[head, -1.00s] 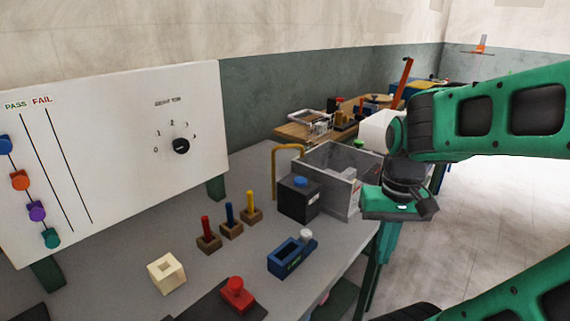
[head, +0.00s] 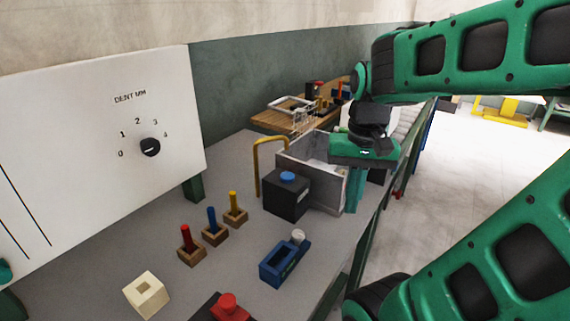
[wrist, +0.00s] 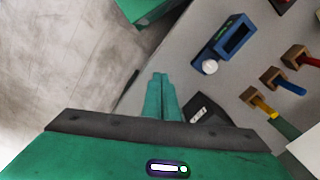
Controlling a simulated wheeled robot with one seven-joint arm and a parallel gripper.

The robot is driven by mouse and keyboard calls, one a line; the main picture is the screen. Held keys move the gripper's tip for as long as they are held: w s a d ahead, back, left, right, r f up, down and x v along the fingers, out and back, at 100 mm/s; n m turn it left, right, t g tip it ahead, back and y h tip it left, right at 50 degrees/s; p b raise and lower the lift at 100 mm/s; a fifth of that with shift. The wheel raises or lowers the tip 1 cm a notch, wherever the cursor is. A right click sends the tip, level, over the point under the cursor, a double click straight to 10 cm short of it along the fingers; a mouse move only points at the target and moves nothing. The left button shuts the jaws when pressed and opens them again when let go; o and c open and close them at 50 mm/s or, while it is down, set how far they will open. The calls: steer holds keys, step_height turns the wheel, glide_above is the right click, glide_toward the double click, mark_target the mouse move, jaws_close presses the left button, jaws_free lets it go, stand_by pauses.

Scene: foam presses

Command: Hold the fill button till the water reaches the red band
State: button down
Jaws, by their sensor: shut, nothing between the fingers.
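A black box with a round blue button (head: 288,176) on top stands on the grey bench. A curved yellow pipe (head: 257,160) rises behind it. An open grey tank (head: 327,192) stands just right of the box. I cannot make out water or a red band. My gripper (head: 353,208) points down at the tank's right end, near the bench edge and apart from the button. Its green fingers are together and empty. In the wrist view the closed fingers (wrist: 160,76) show, with part of the black box (wrist: 207,108) beside them; its button is hidden.
A blue block with a white knob (head: 279,262), red, blue and yellow pegs in wooden bases (head: 213,234), a cream block (head: 145,294) and a red button (head: 228,305) stand on the bench. A white panel with a dial (head: 150,147) stands left. Open floor lies right.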

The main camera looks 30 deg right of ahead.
mark_target(287, 174)
steer(key=w+a+r+m, duration=0.1)
steer(key=w+r+m, duration=0.2)
steer(key=w+r, duration=0.4)
steer(key=w+a+r+m, duration=0.2)
steer(key=w+r, duration=0.5)
steer(key=w, duration=0.5)
steer(key=shift+w+a+r+m, duration=0.25)
steer(key=shift+a+r+m, duration=0.05)
steer(key=shift+m, duration=0.1)
steer(key=shift+f, duration=0.1)
step_height(287, 174, down, 14)
steer(key=shift+s+a+r, duration=0.1)
steer(key=shift+s+a, duration=0.05)
